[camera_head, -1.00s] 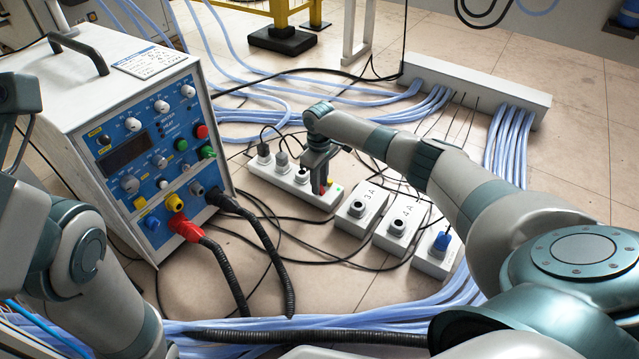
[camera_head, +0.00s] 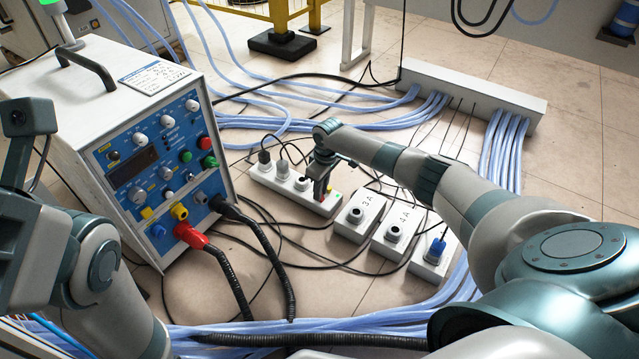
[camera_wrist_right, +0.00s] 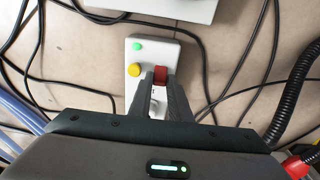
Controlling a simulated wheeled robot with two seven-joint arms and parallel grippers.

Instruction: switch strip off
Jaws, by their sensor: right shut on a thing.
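The white power strip (camera_head: 262,176) lies on the floor right of the heater, with several plugs in its left part. My right gripper (camera_head: 321,196) points down over its right end. In the right wrist view the strip's end (camera_wrist_right: 172,48) shows a green light (camera_wrist_right: 137,46), a yellow button (camera_wrist_right: 134,70) and a red rocker switch (camera_wrist_right: 160,74). My right gripper (camera_wrist_right: 160,88) is shut on the red switch, its fingertips at the switch. The switch's near side is hidden by the fingers. My left arm shows at the left edge; its fingers are out of view.
White socket boxes (camera_head: 356,218) sit right of the strip. Blue cable bundles (camera_head: 400,325) cross the front, and a white cable channel (camera_head: 470,88) lies behind. Black cords lie around the strip.

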